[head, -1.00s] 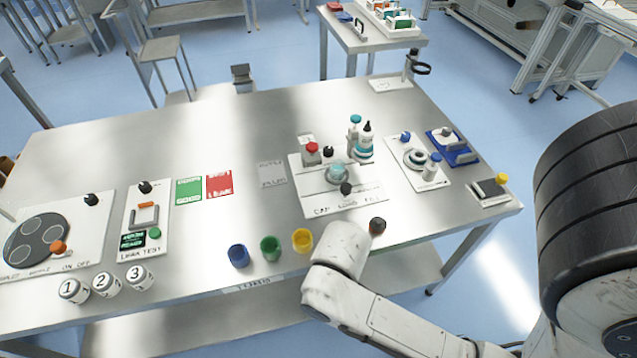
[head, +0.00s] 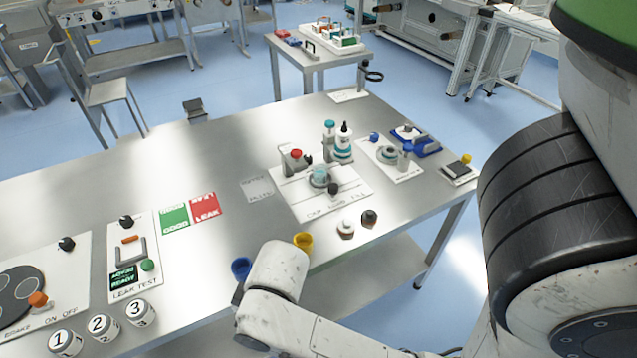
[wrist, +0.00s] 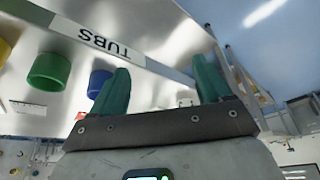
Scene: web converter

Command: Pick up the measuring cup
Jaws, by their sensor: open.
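No object that I can clearly identify as a measuring cup shows. Small coloured tubs stand at the front edge of the steel table (head: 225,235): a blue tub (head: 241,267) and a yellow tub (head: 303,241) in the head view. A green tub (wrist: 50,70) shows between them in the wrist view, but my arm hides it in the head view. My gripper (wrist: 162,63) is open and empty, its two teal fingers apart. In the wrist view the blue tub (wrist: 99,83) is just left of the left finger. My arm hides the gripper in the head view.
A filling station (head: 318,192) with bottles stands behind the tubs. Two small capped objects (head: 346,228) (head: 369,218) are right of the yellow tub. Several numbered white jars (head: 102,327) and a leak-test panel (head: 132,257) are at left. The table's middle left is clear.

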